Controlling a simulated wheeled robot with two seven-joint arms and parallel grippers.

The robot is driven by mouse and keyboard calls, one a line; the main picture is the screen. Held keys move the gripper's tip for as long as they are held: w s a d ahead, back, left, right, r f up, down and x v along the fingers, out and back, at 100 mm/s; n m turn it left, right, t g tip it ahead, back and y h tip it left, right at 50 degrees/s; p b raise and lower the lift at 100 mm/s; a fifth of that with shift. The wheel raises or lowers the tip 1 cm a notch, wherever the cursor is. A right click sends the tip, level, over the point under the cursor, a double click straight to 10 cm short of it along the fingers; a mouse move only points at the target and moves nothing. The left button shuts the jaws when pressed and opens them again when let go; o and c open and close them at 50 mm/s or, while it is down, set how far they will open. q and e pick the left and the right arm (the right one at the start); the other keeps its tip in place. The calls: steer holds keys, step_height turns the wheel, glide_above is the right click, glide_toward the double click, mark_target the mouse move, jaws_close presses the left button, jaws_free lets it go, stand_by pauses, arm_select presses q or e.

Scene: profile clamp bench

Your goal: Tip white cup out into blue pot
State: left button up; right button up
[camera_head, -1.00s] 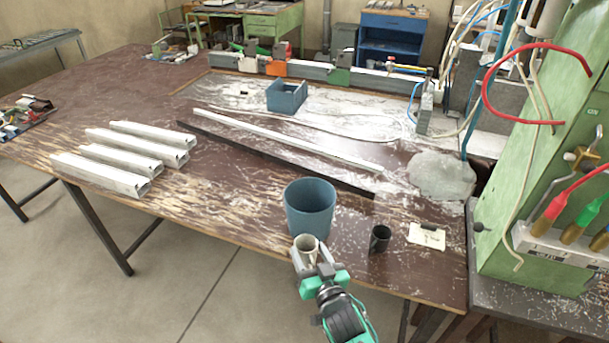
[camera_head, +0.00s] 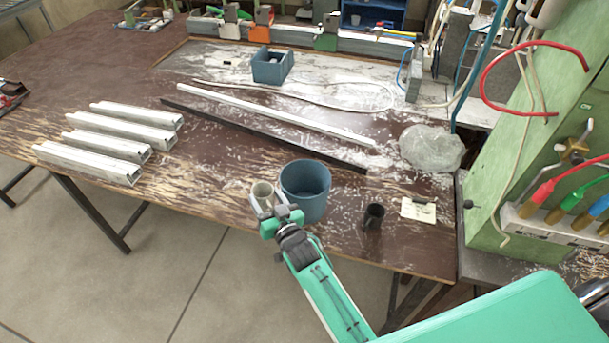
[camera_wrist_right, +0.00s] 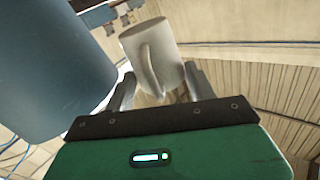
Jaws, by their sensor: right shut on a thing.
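The white cup (camera_head: 263,193) is held by my right gripper (camera_head: 269,209) at the left side of the blue pot, near the table's front edge. In the right wrist view the cup (camera_wrist_right: 155,48) sits between the two fingers (camera_wrist_right: 158,92), with its handle toward the palm. The blue pot (camera_head: 306,195) stands upright on the table, and its wall fills the left of the right wrist view (camera_wrist_right: 40,75). The cup looks roughly upright in the head view. I cannot see its contents. My left gripper is not in view.
A dark cup (camera_head: 374,215) and a paper note (camera_head: 418,211) lie right of the pot. Behind are a white bar (camera_head: 280,115), a blue box (camera_head: 272,68) and a clear bag (camera_head: 432,148). Several metal profiles (camera_head: 105,140) lie at the left.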

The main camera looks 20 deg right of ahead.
steer(key=shift+r, duration=0.1)
steer(key=d+r+m+p, duration=0.1)
steer(key=d+r+m, duration=0.1)
steer(key=d+r+m+p, duration=0.1)
steer(key=d+r+m, duration=0.1)
steer(key=w+d+r+m+p, duration=0.1)
steer(key=d+r+m, duration=0.1)
steer(key=shift+w+d+r+m, duration=0.1)
steer(key=shift+r+m, duration=0.05)
steer(key=shift+m, duration=0.25)
steer(key=shift+w+d+m+b, duration=0.15)
steer(key=shift+m+b, duration=0.25)
steer(key=shift+m, duration=0.6)
steer(key=shift+s+d+m+b, duration=0.1)
steer(key=shift+d+m+b, duration=0.3)
steer(key=shift+m, duration=0.6)
steer(key=shift+w+d+m+b, duration=0.1)
steer(key=shift+m+b, duration=0.35)
steer(key=shift+m, duration=0.55)
steer(key=shift+d+r+m, duration=0.1)
steer(key=shift+d+m, duration=0.05)
steer(key=shift+m, duration=0.45)
